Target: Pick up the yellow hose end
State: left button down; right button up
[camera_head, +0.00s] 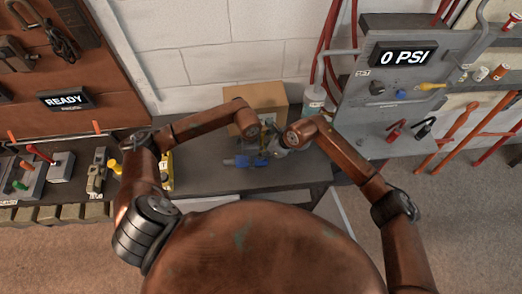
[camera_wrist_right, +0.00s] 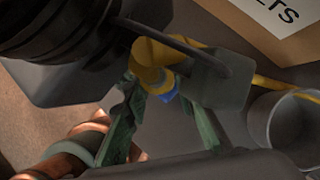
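In the right wrist view a yellow hose end (camera_wrist_right: 153,62) shows at the tips of my right gripper (camera_wrist_right: 158,92). The two green fingers stand apart, one on each side of its lower part. I cannot tell whether they touch it. A small blue part shows just below it. A grey block covers part of the hose beside it. In the head view my right gripper (camera_head: 276,149) is low over the dark bench, in front of the cardboard box. My left arm reaches to the same spot. Its gripper is mostly hidden there, and the hose end is not clear.
The cardboard box (camera_head: 262,98) stands at the back of the bench (camera_head: 205,180). A blue object (camera_head: 247,161) lies left of my right gripper. A grey cup-like cylinder (camera_wrist_right: 290,125) is close on the right in the wrist view. A panel reading 0 PSI (camera_head: 404,56) stands at right.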

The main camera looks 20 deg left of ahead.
grip_shut()
jog(key=shift+r, duration=0.1)
